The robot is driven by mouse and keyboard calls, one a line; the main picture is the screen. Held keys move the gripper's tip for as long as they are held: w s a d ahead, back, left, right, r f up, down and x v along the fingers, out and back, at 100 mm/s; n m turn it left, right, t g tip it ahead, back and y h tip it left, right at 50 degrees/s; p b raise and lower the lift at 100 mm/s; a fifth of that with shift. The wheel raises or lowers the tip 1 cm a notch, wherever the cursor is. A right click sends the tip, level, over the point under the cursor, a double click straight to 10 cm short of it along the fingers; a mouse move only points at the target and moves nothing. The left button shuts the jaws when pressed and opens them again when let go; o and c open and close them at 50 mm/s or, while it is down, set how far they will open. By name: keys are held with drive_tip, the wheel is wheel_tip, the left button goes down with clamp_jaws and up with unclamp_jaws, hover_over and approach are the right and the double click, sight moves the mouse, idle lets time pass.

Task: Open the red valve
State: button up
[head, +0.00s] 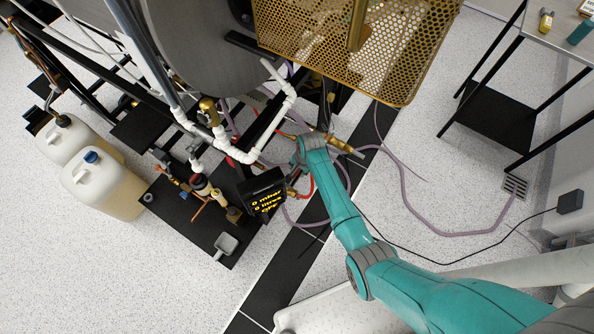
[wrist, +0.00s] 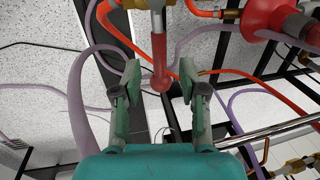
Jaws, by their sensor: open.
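The red valve handle (wrist: 159,55) is a rounded red lever hanging from a pale metal fitting at the top of the wrist view. My gripper (wrist: 158,80) is open, with one finger on each side of the lever's lower end. Gaps show between the lever and both fingers, and I cannot see contact. In the head view my gripper end is by the brass pipework (head: 340,144) under the perforated brass guard. I cannot make out the red lever there.
Purple hoses (head: 402,190) and red hoses (wrist: 240,75) run close around my gripper. A black display box (head: 263,194) stands just left of my arm. White pipes (head: 236,151) and the brass guard (head: 405,60) are close by.

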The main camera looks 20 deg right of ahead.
sight(295, 174)
drive_tip(key=shift+w+a+f, duration=0.1)
drive_tip(key=shift+f, duration=0.65)
drive_tip(key=shift+w+a+f, duration=0.1)
drive_tip(key=shift+f, duration=0.6)
drive_tip(key=shift+c, duration=0.2)
clamp_jaws()
